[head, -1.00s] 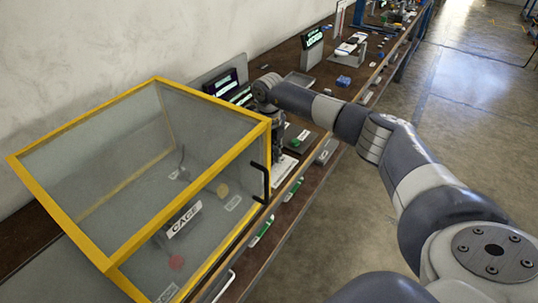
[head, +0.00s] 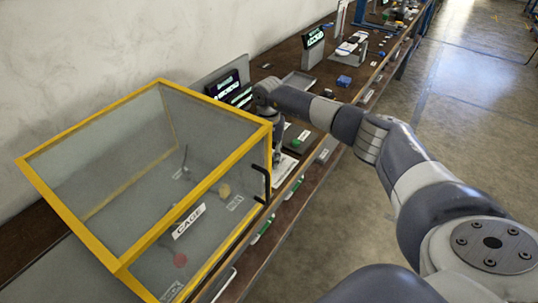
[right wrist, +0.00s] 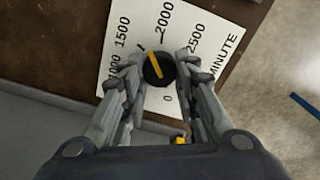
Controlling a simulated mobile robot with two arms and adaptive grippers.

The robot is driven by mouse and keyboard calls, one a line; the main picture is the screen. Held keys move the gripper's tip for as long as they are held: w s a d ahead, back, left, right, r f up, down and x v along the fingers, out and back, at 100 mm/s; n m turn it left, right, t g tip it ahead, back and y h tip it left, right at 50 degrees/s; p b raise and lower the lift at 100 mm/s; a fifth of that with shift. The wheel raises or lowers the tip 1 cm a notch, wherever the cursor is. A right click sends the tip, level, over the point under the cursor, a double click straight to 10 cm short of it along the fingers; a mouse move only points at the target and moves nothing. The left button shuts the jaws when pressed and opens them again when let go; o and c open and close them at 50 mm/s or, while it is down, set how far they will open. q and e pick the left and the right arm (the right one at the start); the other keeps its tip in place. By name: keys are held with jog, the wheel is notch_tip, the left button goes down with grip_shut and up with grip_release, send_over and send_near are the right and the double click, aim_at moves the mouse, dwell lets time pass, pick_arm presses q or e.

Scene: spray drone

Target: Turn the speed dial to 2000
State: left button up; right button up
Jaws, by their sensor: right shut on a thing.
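The speed dial (right wrist: 158,69) is a round black knob with a yellow pointer line, on a white scale plate (right wrist: 113,53) marked with numbers up to 2500 and the word MINUTE. In the right wrist view the pointer's upper end leans up and left, between the 1500 and 2000 labels. My right gripper (right wrist: 160,62) has a finger on each side of the dial and is shut on it. In the head view the right gripper (head: 277,145) points down beside the cage, and the dial is hidden there. My left gripper is in neither view.
A yellow-framed clear cage (head: 75,238) with a black handle stands close left of the right gripper. Dark display screens (head: 232,92) stand behind it. A blue block (head: 344,80) and other items lie farther along the bench. Open floor is at the right.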

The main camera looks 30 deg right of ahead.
jog(key=m, duration=0.2)
jog(key=m+p, duration=0.1)
jog(key=m, duration=0.2)
jog(key=shift+w+r+p, duration=0.2)
jog(key=shift+p, duration=0.1)
dwell(0.5)
jog(key=o, duration=1)
jog(key=shift+c, duration=0.2)
jog(key=shift+o, duration=0.5)
jog(key=shift+f, duration=0.1)
notch_tip(320, 180, up, 12)
jog(key=shift+s+f, duration=0.1)
jog(key=shift+s, duration=0.05)
